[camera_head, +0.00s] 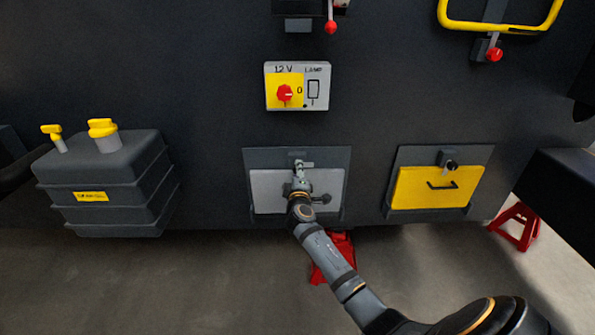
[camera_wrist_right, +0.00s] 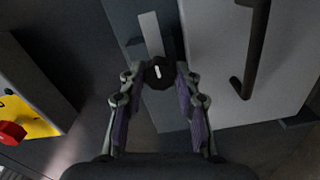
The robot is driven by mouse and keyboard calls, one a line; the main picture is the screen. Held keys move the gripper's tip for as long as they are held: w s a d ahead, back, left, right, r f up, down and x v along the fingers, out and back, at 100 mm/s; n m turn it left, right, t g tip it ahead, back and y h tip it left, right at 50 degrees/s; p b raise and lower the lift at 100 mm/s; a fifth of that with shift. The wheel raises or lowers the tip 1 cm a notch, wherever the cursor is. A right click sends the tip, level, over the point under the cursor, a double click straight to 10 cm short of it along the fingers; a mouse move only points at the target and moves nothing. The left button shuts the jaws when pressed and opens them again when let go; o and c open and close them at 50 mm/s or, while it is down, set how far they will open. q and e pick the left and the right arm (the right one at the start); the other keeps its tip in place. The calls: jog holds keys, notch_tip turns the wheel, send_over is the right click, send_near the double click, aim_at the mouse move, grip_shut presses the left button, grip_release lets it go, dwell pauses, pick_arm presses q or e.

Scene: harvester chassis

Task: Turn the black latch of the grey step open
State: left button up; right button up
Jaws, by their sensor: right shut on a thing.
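The grey step (camera_head: 268,190) is a light grey panel in a dark frame on the chassis wall. It also shows in the wrist view (camera_wrist_right: 225,60), with its black handle (camera_wrist_right: 256,60) on the right. The black latch (camera_wrist_right: 158,72) is a round dark knob with a white mark, at the panel's upper edge. My right gripper (camera_head: 299,168) is at the latch, its arm coming up from below. In the wrist view its two fingertips (camera_wrist_right: 160,76) are on either side of the latch, shut on it. In the head view the gripper mostly hides the latch. My left gripper is not in view.
A switch panel (camera_head: 312,100) with a red rotary knob (camera_head: 284,93) is above the step. A yellow step (camera_head: 420,188) with its own latch (camera_head: 451,166) is to the right. A dark tank (camera_head: 105,185) with yellow caps is at left. A red stand (camera_head: 520,225) is on the floor.

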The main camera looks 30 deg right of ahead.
dwell(0.5)
jog(key=o, duration=1.1)
jog(key=shift+o, duration=0.2)
jog(key=v, duration=1.2)
jog(key=shift+s, duration=0.1)
